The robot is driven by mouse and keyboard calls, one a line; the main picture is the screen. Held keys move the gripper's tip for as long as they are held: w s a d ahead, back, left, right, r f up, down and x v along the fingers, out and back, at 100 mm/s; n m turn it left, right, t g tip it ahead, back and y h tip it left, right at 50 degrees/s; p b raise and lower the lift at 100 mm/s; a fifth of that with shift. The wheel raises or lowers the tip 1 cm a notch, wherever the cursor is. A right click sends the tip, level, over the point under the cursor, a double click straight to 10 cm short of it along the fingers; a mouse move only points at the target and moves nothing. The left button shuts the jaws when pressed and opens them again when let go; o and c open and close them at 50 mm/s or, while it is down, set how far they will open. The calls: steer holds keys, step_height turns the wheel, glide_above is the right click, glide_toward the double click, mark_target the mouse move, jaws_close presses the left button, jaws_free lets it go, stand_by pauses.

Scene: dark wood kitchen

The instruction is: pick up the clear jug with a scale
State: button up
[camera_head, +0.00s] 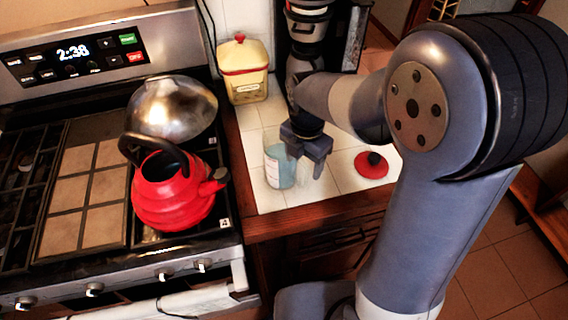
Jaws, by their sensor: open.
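The clear jug (279,166) stands upright on the white tiled counter, right of the stove. It is see-through with a bluish tint, and a pale marking shows on its side; the scale is too small to read. My gripper (308,168) points down just right of the jug, with its fingers apart. It overlaps the jug's right edge in the picture. I cannot tell whether a finger touches the jug or whether part of it is between the fingers.
A red kettle (172,192) and a metal dome (173,108) sit on the stove at left. A cream canister with a red lid (244,70) and a coffee maker (307,30) stand behind. A red lid with a black knob (371,166) lies right of my gripper, near the counter edge.

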steer(key=shift+f, duration=1.2)
jaws_close()
